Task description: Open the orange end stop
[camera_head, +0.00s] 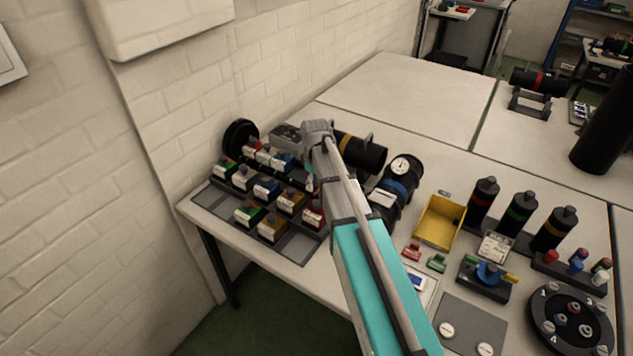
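Several small blocks with coloured fronts sit in a dark rack (297,247) at the table's left end. Among them is an orange-brown block (272,228) in the front row and another orange-brown block (291,201) behind it. A black cylinder with an orange-yellow band (368,154) lies behind my arm, partly hidden by it. I cannot tell which of these is the orange end stop. My gripper end (287,133) is above the back of the rack, left of the banded cylinder. Its fingers cannot be made out.
A black cylinder with a blue band and a gauge (398,185) lies right of my arm. A yellow bin (439,222), upright bottles (520,212) and a round black fixture (570,318) stand further right. A white wall (180,110) borders the left. The back tabletop (410,95) is clear.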

